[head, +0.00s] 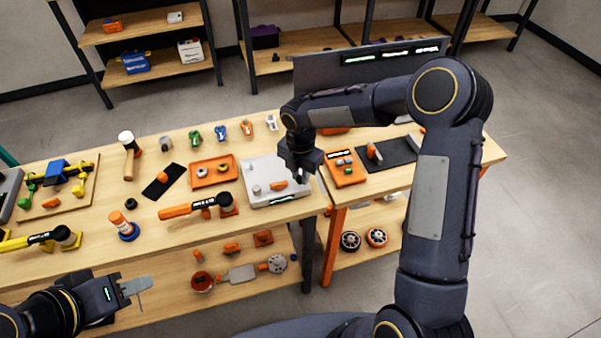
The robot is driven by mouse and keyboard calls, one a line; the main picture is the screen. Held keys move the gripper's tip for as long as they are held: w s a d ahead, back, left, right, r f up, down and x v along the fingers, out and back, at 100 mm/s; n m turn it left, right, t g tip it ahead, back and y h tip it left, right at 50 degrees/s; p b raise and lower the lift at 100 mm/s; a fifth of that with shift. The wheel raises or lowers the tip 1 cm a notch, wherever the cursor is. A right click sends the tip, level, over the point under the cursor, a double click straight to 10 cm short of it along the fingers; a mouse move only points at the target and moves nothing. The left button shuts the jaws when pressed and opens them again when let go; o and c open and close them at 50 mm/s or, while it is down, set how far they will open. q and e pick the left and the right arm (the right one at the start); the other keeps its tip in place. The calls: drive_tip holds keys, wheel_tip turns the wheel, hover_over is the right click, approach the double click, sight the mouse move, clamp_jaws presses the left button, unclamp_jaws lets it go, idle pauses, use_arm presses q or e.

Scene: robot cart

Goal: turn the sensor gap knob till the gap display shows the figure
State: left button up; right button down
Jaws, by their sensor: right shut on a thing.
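A light grey panel (262,165) lies on the workbench, with a small green-lit display (283,199) on its front edge; its figure is too small to read. An orange knob (278,186) and a small grey knob (257,190) show on its top. My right gripper (302,179) reaches down over the panel's right side and is shut on a small knob there, mostly hidden by the fingers. I cannot tell which knob is the sensor gap knob. My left gripper (137,287) hangs in front of the bench, away from the panel; its finger spacing is unclear.
An orange-handled tool (188,210) lies just left of the panel. An orange tray (213,172) and an orange block (344,168) flank it. A dark upright board (325,75) with lit displays (358,59) stands behind. Lower shelves hold wheels (376,237) and parts.

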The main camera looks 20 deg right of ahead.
sight(300, 177)
drive_tip(key=c, duration=1.3)
unclamp_jaws()
drive_tip(key=shift+r+b, duration=0.35)
drive_tip(key=shift+r, duration=3.55)
